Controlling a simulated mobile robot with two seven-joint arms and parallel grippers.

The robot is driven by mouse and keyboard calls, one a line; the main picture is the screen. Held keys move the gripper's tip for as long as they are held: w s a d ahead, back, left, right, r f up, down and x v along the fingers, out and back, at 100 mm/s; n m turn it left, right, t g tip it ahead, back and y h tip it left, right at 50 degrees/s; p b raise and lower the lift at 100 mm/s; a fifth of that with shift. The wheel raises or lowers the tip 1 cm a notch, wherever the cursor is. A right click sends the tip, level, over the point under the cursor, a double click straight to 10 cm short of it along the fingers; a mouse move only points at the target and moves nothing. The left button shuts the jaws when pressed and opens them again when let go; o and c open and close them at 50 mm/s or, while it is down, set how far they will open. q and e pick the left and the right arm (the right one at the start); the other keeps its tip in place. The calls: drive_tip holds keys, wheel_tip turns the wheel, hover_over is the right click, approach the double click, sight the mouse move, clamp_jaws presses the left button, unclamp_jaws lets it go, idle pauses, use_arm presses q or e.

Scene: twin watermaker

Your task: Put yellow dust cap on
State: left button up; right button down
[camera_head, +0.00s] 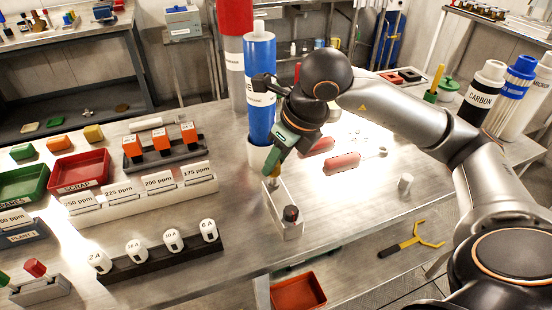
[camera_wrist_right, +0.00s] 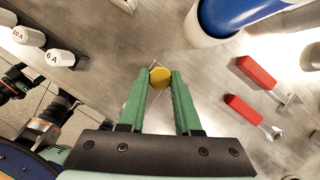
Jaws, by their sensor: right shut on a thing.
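The yellow dust cap (camera_wrist_right: 160,77) sits between the two green fingertips of my right gripper (camera_wrist_right: 160,80) in the wrist view. My right gripper (camera_head: 272,170) is shut on the cap, fingers pointing down. In the head view the cap is mostly hidden by the fingers. The gripper is over the far end of a narrow white stand (camera_head: 281,225) on the metal table. A dark fitting with a red top (camera_head: 291,213) stands at the stand's near end. I cannot tell whether the cap touches the stand. My left gripper is not in view.
A tall blue cylinder (camera_head: 260,85) stands just behind my gripper. Red-handled tools (camera_head: 342,163) lie to the right. Labelled white blocks (camera_head: 160,182) and a black rack (camera_head: 160,262) are to the left. A small grey cylinder (camera_head: 405,184) stands near the right edge.

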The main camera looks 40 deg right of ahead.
use_arm(q)
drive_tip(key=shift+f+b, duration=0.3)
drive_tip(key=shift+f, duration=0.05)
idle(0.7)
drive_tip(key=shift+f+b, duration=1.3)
drive_tip(key=shift+b, duration=0.05)
use_arm(e)
drive_tip(key=shift+f, duration=1.45)
drive_tip(key=c, duration=0.5)
unclamp_jaws()
drive_tip(key=shift+s+d+r, duration=0.1)
drive_tip(key=shift+s+r, duration=0.05)
drive_tip(key=shift+r, duration=0.55)
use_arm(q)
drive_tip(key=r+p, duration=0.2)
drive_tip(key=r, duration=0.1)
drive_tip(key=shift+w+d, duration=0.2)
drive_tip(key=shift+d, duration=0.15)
use_arm(e)
drive_tip(key=v, duration=1.1)
drive_tip(key=shift+s, duration=0.25)
